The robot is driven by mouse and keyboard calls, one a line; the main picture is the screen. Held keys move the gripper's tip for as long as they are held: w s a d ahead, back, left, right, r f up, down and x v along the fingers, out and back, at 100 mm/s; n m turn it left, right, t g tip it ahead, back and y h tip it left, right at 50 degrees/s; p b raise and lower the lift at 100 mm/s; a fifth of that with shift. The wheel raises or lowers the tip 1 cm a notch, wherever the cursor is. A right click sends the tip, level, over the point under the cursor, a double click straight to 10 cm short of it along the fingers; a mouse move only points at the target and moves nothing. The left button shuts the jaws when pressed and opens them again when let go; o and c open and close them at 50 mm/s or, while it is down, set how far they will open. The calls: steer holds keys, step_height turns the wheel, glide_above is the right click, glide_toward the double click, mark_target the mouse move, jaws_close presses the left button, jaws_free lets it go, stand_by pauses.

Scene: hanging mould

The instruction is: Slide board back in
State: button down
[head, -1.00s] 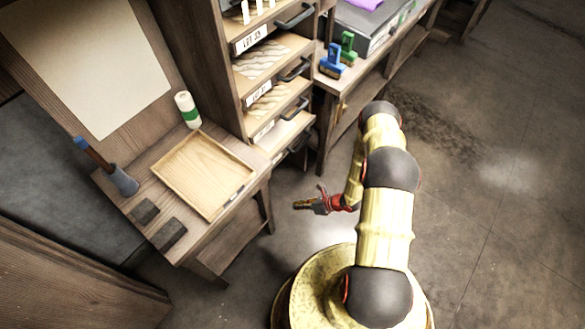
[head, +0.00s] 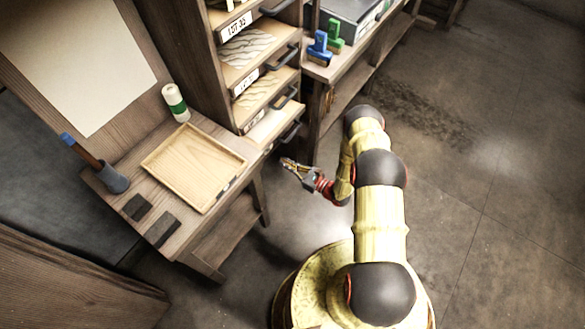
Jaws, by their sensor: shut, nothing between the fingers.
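A wooden rack (head: 180,60) holds several boards stacked one above another, with dark handles and white labels at their fronts. A middle board (head: 248,55) and one below it (head: 262,98) show wavy patterned tops. The lowest visible board (head: 270,125) has a pale plain top and a dark handle (head: 291,131) at its front right. I cannot tell clearly which board sticks out further. My gripper (head: 284,161) is shut and empty, in the air below and in front of the lowest visible handle, apart from it. Its fingers point left and slightly up.
A right bench holds blue (head: 319,47) and green (head: 334,33) brushes. The floor right is clear.

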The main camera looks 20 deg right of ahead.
mark_target(265, 150)
steer(key=b+x, duration=0.1)
steer(key=x, duration=0.7)
steer(key=b+x, duration=0.2)
steer(key=x, duration=0.2)
steer(key=shift+f, duration=0.1)
steer(key=shift+d, duration=0.1)
steer(key=shift+d, duration=0.1)
